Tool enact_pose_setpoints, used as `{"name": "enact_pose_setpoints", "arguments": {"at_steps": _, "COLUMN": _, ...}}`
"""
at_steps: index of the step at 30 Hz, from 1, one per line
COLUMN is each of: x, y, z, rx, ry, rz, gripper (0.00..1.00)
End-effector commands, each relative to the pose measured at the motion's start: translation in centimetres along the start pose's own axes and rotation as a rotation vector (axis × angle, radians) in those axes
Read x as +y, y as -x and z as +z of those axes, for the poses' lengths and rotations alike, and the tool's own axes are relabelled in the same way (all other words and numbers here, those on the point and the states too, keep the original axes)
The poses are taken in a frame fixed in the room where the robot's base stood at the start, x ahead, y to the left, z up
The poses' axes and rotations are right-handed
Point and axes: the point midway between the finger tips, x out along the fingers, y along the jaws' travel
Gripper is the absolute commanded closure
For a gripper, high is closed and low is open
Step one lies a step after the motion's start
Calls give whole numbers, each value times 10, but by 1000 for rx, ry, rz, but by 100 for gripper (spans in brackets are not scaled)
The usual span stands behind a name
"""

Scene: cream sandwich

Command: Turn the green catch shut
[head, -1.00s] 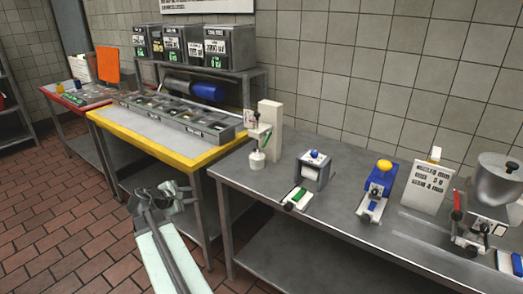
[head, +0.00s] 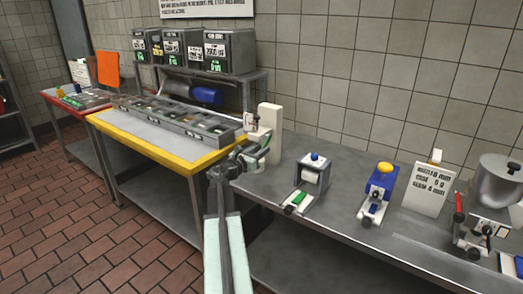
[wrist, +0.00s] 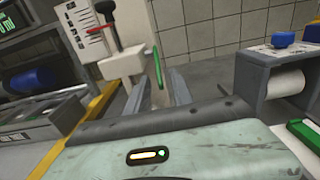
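A thin green upright piece (wrist: 157,68), likely the green catch, stands by the white post of the dispenser-like device (wrist: 122,62). In the wrist view it shows between the fingers of my gripper (wrist: 158,85). The fingers are apart; whether either touches the green piece I cannot tell. In the head view my gripper (head: 258,156) is in front of the white post (head: 270,130) and hides most of the device's lower part. Another green bar (head: 298,199) lies on the white front plate of the grey roll device.
The grey roll device (head: 311,178) stands to the right, and a blue device with a yellow top (head: 379,187) farther right. A yellow-edged counter (head: 185,165) with a row of bins is to the left. Bare steel counter (head: 340,205) lies between the devices.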

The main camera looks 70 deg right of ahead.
Motion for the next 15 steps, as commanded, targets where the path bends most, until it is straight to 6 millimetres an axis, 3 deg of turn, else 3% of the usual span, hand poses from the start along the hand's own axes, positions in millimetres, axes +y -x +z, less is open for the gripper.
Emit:
{"name": "enact_pose_setpoints", "arguments": {"at_steps": 3, "x": 0, "y": -12, "z": 0, "rx": 0, "ry": -1, "rz": -1, "gripper": 72}}
{"name": "enact_pose_setpoints", "arguments": {"at_steps": 9, "x": 0, "y": -12, "z": 0, "rx": 0, "ry": -1, "rz": 0, "gripper": 72}}
{"name": "enact_pose_setpoints", "arguments": {"at_steps": 12, "x": 0, "y": -12, "z": 0, "rx": 0, "ry": -1, "rz": 0, "gripper": 97}}
{"name": "enact_pose_setpoints", "arguments": {"at_steps": 15, "x": 0, "y": -12, "z": 0, "rx": 1, "ry": -1, "rz": 0, "gripper": 100}}
